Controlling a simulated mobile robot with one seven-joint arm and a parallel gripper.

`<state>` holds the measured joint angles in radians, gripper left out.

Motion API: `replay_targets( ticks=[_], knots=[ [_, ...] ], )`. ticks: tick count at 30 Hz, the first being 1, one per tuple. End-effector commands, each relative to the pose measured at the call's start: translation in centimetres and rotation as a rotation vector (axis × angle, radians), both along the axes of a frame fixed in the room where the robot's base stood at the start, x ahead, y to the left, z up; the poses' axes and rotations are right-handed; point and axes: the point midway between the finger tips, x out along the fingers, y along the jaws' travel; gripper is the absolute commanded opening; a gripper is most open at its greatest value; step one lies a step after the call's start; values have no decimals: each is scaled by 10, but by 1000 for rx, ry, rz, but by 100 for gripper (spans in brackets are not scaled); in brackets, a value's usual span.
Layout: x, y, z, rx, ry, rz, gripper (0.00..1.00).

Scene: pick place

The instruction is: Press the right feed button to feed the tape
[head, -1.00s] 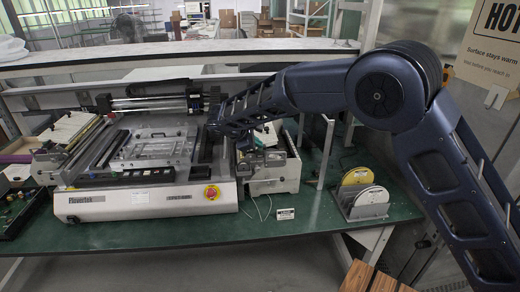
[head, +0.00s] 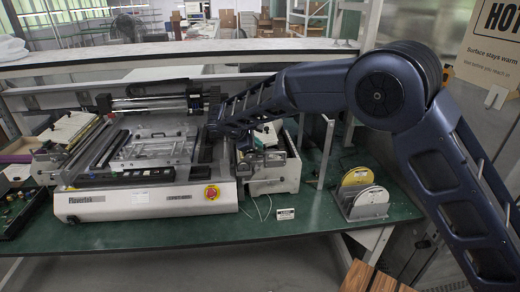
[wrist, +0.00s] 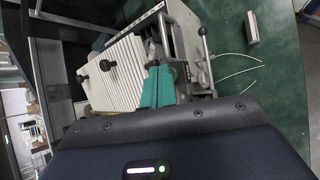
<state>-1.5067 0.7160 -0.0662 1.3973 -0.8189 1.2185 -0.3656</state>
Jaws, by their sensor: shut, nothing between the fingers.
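The pick-and-place machine (head: 140,205) stands on the green bench, with a red stop button on a yellow base on its front. A pale feeder unit (head: 275,180) is on its right side. In the wrist view the feeder unit (wrist: 122,72) shows a white ribbed top, dark knobs and metal levers. My gripper (wrist: 158,72) has teal fingers, shut and empty, over or against the feeder's lever end; I cannot tell whether they touch. In the head view my arm mostly hides the gripper. I cannot make out the right feed button.
Tape reels in a grey holder (head: 366,203) stand on the bench to the right. A dark parts tray (head: 20,212) is at the left. The bench front is mostly clear.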

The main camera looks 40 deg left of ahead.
Motion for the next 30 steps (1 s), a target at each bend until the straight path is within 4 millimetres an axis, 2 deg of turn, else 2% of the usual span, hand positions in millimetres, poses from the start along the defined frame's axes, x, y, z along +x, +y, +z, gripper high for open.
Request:
replay_targets(
  ticks=[6,17,30],
  knots=[
    [0,0,9,1,0,-1,0],
    [0,0,11,1,0,-1,0],
    [0,0,42,1,1,0,0]
  ],
)
